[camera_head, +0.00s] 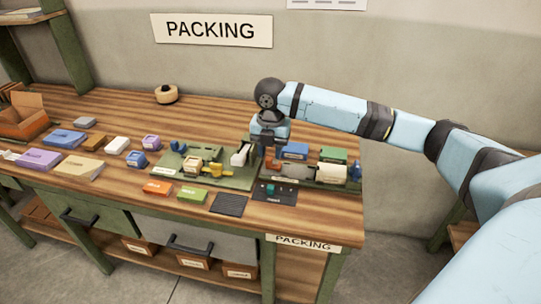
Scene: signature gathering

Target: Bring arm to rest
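My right arm reaches in from the right over the workbench (335,214). Its wrist bends downward, and my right gripper (266,145) points down just above the bench, between two green trays. The fingertips are small and dark, so their gap cannot be made out. My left gripper is not in view.
A small dark panel (273,197) with a teal button lies in front of the gripper. Several coloured boxes, such as a purple one (39,159), lie to the left. A tape roll (166,94) stands at the back. The bench's back middle is mostly clear.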

